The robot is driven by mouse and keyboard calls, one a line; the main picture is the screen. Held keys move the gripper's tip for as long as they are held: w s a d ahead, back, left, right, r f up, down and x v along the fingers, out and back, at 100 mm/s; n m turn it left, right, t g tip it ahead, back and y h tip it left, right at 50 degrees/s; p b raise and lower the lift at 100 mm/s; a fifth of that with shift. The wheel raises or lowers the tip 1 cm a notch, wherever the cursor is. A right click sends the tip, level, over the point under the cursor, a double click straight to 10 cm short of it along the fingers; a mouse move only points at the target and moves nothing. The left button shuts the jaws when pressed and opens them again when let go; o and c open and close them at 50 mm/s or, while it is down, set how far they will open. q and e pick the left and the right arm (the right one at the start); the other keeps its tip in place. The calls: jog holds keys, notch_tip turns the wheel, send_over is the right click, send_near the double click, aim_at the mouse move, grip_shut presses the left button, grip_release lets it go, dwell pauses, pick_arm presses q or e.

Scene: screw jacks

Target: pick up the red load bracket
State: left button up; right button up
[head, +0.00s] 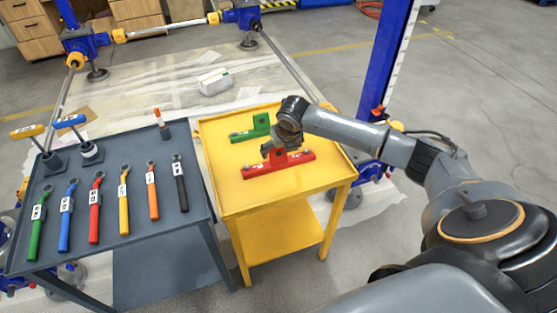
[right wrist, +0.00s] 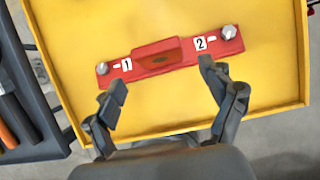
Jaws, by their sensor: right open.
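The red load bracket (head: 278,164) lies on the yellow table (head: 218,126), near its front part. In the right wrist view the red bracket (right wrist: 168,58) shows as a long bar with a raised middle, labels 1 and 2, and a bolt at each end. My right gripper (head: 275,150) is above the bracket in the head view and hides part of it. In the right wrist view the right gripper (right wrist: 162,75) is open and empty, its fingertips apart near the bracket's front edge. My left gripper is in neither view.
A green bracket (head: 250,129) lies behind the red one on the yellow table. A grey table (head: 140,215) stands to the left with several coloured wrenches and two T-handled tools. A blue post (head: 385,65) rises behind the yellow table. The yellow table's front is clear.

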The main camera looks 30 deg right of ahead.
aim_at(278, 153)
jog(key=shift+x, duration=2.8)
jog(key=shift+w+d, duration=0.1)
jog(key=shift+r, duration=0.1)
jog(key=shift+c, duration=0.4)
jog(key=c, duration=1.4)
jog(key=shift+w+r, duration=0.1)
jog(key=shift+w, duration=0.05)
